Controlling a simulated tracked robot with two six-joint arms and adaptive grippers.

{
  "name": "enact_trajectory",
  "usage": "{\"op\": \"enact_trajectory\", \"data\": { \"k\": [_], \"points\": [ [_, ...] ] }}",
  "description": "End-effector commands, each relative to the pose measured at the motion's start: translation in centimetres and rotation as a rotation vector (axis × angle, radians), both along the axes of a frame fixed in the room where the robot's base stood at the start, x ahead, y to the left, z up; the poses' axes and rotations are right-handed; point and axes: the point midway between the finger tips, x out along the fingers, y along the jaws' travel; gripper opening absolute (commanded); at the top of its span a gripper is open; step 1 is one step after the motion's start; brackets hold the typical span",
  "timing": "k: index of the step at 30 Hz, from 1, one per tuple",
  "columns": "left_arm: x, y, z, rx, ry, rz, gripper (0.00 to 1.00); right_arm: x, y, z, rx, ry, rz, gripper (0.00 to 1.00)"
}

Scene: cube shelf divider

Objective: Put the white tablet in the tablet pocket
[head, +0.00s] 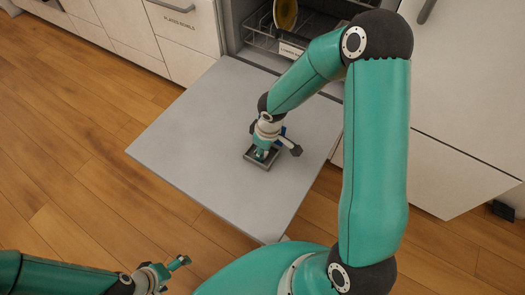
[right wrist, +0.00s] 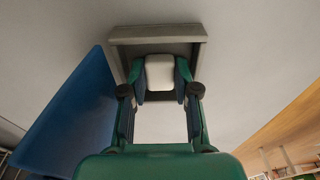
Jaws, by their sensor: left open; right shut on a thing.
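The white tablet (right wrist: 160,72) is between the fingertips of my right gripper (right wrist: 160,78), which is shut on it. The tablet pocket (right wrist: 150,34) is a shallow grey rimmed recess on the open dishwasher door. Its rim (head: 249,157) also shows in the head view, right below my right gripper (head: 264,154). The tablet appears within the rim's outline in the wrist view; I cannot tell whether it touches the pocket floor. In the head view the gripper hides the tablet. My left gripper (head: 176,265) is open and empty over the floor at the lower left.
The grey door (head: 200,130) lies flat, with bare room around the pocket. A blue panel (right wrist: 70,120) stands beside the pocket, close to my right gripper. A rack (head: 262,35) with a yellowish plate (head: 286,13) is inside the dishwasher. White drawers (head: 180,30) stand at the left.

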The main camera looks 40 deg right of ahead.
Motion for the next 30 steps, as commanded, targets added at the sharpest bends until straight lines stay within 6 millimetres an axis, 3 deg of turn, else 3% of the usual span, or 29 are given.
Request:
{"op": "enact_trajectory", "data": {
  "k": [6,7,8,20,26,30],
  "points": [
    [0.0,0.0,-0.4,0.0,0.0,0.0,1.0,0.0,0.0,-0.3,0.0,0.0,-0.001,0.07],
    [0.0,0.0,-0.2,0.0,0.0,0.0,1.0,0.0,0.0,-0.2,0.0,0.0,-0.001,0.35],
    [0.0,0.0,-0.2,0.0,0.0,0.0,1.0,0.0,0.0,-0.1,0.0,0.0,-0.001,0.4],
    [0.0,0.0,0.2,0.0,0.0,0.0,1.0,0.0,0.0,0.2,0.0,0.0,-0.001,0.41],
    [0.0,0.0,1.5,0.0,0.0,0.0,1.0,-0.2,-0.2,3.0,0.0,-0.003,-0.002,0.41],
    [0.0,0.0,2.7,0.0,0.0,0.0,1.0,-0.5,-0.3,5.9,-0.001,-0.005,-0.002,0.41]
  ]
}}
